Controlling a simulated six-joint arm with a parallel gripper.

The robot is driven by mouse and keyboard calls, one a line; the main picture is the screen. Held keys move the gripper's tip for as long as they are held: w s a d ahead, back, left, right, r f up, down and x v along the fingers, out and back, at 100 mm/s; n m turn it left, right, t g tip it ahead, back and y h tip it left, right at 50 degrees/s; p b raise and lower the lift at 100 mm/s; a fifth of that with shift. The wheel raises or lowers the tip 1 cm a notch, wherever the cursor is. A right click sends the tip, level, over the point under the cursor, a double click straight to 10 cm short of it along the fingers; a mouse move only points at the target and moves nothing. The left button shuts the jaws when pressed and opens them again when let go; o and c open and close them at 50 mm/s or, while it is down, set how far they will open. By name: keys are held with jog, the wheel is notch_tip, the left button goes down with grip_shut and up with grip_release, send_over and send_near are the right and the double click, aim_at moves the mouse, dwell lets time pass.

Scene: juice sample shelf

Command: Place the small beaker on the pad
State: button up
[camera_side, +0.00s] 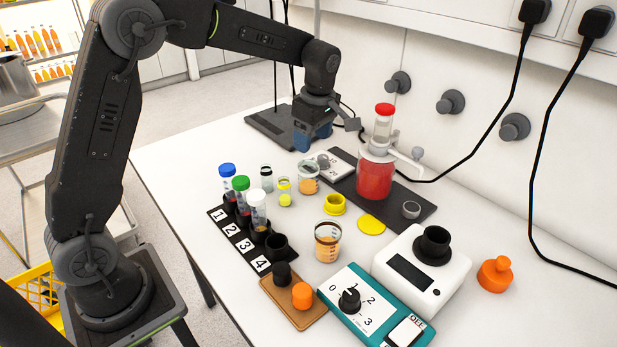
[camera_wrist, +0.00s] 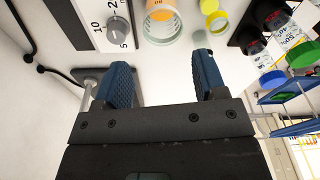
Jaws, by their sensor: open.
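Two glass beakers with orange contents stand on the white table. One beaker (camera_side: 308,178) is behind the vial rack, close to the dial unit; the other beaker (camera_side: 328,242) is nearer the front. I cannot tell for certain which is the small one. A flat yellow disc (camera_side: 371,224), likely the pad, lies bare right of the yellow ring. My gripper (camera_side: 314,138) is open and empty, above the table behind the farther beaker. In the wrist view my gripper (camera_wrist: 165,78) has its blue fingers apart, with a beaker (camera_wrist: 161,22) beyond them.
The numbered rack (camera_side: 240,240) holds vials with blue, green and white caps. A red jar (camera_side: 375,175) stands on a black base.

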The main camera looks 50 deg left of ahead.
aim_at(309, 165)
jog(key=f, duration=0.7)
jog(key=a+f, duration=0.1)
jog(key=f, duration=0.2)
jog(key=shift+s+f, duration=0.3)
jog(key=shift+f, duration=0.1)
jog(key=c, duration=0.8)
jog(key=shift+o, duration=0.2)
jog(key=shift+r, duration=0.1)
